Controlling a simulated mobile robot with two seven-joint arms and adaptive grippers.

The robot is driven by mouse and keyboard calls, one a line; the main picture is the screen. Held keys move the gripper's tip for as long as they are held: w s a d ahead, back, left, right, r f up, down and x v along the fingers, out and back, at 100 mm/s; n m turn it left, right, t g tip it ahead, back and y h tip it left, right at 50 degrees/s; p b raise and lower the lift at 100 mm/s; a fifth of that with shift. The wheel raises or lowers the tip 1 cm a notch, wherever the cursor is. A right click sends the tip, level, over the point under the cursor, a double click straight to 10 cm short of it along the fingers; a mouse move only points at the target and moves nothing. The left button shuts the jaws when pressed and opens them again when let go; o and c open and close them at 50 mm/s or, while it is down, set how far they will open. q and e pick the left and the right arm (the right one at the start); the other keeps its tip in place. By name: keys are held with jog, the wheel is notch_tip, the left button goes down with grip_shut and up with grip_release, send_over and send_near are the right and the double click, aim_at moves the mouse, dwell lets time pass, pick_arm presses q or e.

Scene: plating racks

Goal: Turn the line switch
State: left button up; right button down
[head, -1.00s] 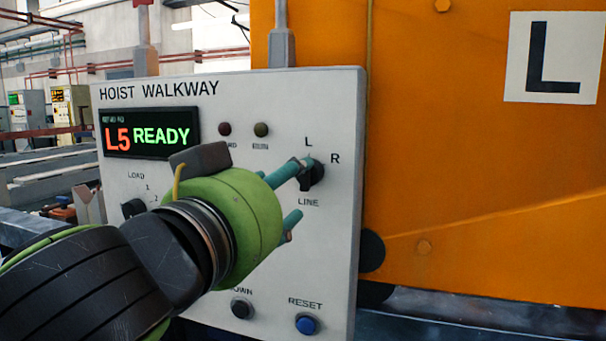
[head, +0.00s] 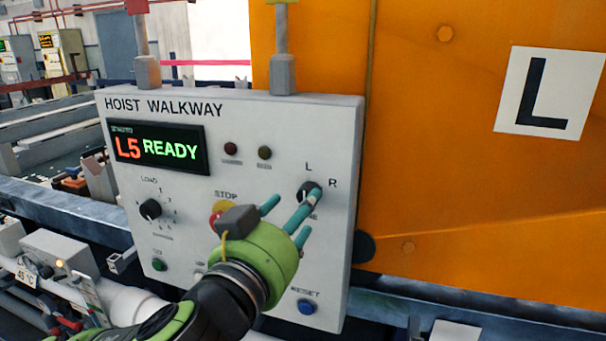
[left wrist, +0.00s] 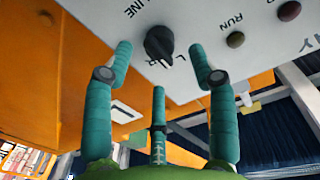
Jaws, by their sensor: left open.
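The line switch is a black rotary knob (head: 309,187) marked L, R and LINE on the right of the grey HOIST WALKWAY panel (head: 335,135). It also shows in the left wrist view (left wrist: 159,43), where its pointer end faces the L and R marks, seemingly nearer L. My left gripper (head: 288,212) has a green body and teal fingers. It is open just below and in front of the knob in the head view. In the left wrist view its spread fingertips (left wrist: 160,52) stand on either side of the knob with gaps. My right gripper is out of view.
The display (head: 157,148) reads L5 READY. A LOAD knob (head: 150,209), a red STOP button (head: 221,210) and a blue RESET button (head: 306,307) share the panel. An orange wall (head: 440,180) with an L sign (head: 544,92) stands at right.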

pick_arm(q)
jog(key=x, duration=0.4)
jog(key=shift+w+f+p, duration=0.1)
jog(key=shift+w+p, duration=0.05)
jog(key=shift+p, duration=0.25)
